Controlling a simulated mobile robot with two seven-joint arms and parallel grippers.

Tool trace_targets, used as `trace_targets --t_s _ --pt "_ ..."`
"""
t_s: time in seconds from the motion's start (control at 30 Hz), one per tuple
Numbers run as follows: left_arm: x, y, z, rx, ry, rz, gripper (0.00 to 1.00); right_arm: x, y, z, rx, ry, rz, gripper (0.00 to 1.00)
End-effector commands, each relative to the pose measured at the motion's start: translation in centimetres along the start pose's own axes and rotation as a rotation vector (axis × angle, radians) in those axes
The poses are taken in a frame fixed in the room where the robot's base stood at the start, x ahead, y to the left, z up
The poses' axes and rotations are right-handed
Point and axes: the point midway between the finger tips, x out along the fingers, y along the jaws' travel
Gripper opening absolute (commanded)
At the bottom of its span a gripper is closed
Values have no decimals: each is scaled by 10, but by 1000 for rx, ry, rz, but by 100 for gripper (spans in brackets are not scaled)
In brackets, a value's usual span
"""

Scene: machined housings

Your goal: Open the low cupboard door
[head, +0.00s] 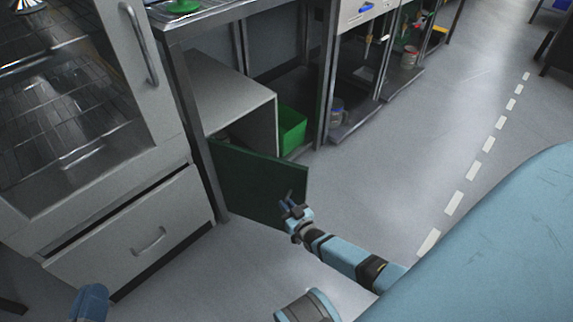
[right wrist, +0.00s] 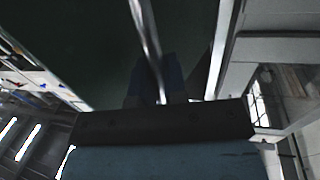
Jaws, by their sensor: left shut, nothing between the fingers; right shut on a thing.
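The low cupboard (head: 235,88) is a grey box under the bench in the head view. Its dark green door (head: 250,185) stands swung well out from the cupboard front, its left edge near the bench leg. My right gripper (head: 290,208) is at the door's free right end, shut on the door handle. The handle shows as a thin metal bar (right wrist: 147,45) running down between the dark fingers in the right wrist view. The cupboard's inside is mostly hidden by the door. My left gripper (head: 90,303) is at the bottom left, only partly in view, shut and away from the door.
A glass-fronted cabinet with a drawer (head: 140,235) stands left of the door. A green bin (head: 291,130) sits right of the cupboard under the bench. Open floor (head: 385,150) lies to the right, with a dashed white line.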

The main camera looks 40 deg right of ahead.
Motion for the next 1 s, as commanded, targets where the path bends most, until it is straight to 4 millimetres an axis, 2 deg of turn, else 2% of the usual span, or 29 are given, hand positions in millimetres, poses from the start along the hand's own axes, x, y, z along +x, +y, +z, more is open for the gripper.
trace_targets --t_s 0.63,0.67,0.7,0.77,1.0 --pt "0 0 0 -1 2 -1 0 0 0 0 -4 1 0 0" --pt "0 0 0 -1 2 -1 0 0 0 0 -4 1 0 15" --pt "0 0 0 -1 2 -1 0 0 0 0 -4 1 0 24" --pt "0 0 -1 -2 2 -1 0 0 0 0 -3 0 0 37" --pt "0 0 0 -2 2 -1 0 0 0 0 -2 0 0 37"
